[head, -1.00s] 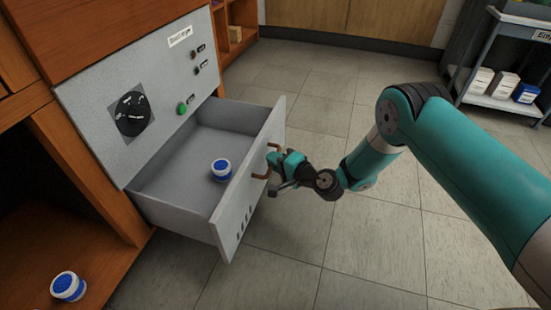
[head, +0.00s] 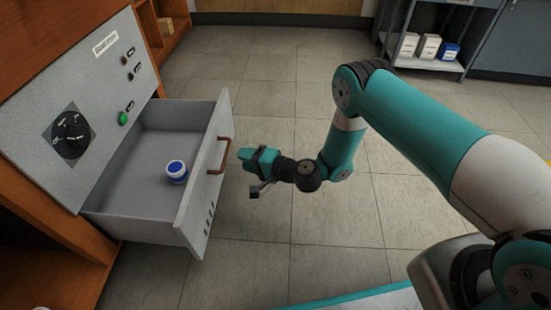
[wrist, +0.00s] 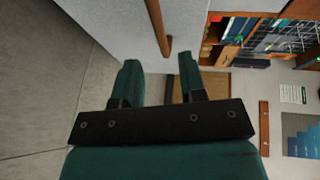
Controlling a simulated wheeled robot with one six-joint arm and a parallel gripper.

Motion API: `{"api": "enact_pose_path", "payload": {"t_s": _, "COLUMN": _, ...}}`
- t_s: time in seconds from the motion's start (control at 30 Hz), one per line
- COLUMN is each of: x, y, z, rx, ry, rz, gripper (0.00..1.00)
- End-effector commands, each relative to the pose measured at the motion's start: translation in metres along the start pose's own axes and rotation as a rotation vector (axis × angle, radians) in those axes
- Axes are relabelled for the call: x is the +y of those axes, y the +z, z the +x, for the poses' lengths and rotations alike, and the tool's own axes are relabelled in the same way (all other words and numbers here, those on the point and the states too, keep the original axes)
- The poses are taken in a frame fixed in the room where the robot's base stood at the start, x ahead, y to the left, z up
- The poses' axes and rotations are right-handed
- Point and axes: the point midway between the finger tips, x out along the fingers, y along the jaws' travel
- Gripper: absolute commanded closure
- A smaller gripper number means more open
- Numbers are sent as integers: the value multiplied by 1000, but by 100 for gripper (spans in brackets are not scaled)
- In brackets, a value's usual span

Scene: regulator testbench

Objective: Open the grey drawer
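The grey drawer (head: 190,225) is pulled well out of the grey panel in the head view. Its copper-coloured bar handle (head: 220,156) is on the front face, and a blue and white jar (head: 177,171) stands inside. My gripper (head: 246,158) is to the right of the handle, apart from it. In the wrist view, the two green fingers (wrist: 157,82) are spread with nothing between them, and the handle (wrist: 158,28) lies beyond their tips.
The panel carries a black dial (head: 72,134) and a green button (head: 123,118). A shelf cart (head: 430,62) with boxes stands at the back right. The tiled floor (head: 290,90) around my arm is clear.

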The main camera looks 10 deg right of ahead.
Motion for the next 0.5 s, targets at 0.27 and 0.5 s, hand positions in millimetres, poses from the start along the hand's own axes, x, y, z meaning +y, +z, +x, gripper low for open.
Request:
{"api": "enact_pose_path", "payload": {"t_s": 0.27, "x": -9, "y": -3, "z": -27, "rx": 2, "ry": 0, "rz": 1, "gripper": 62}}
{"api": "enact_pose_path", "payload": {"t_s": 0.5, "x": -9, "y": -2, "z": -41, "rx": 2, "ry": 0, "rz": 1, "gripper": 62}}
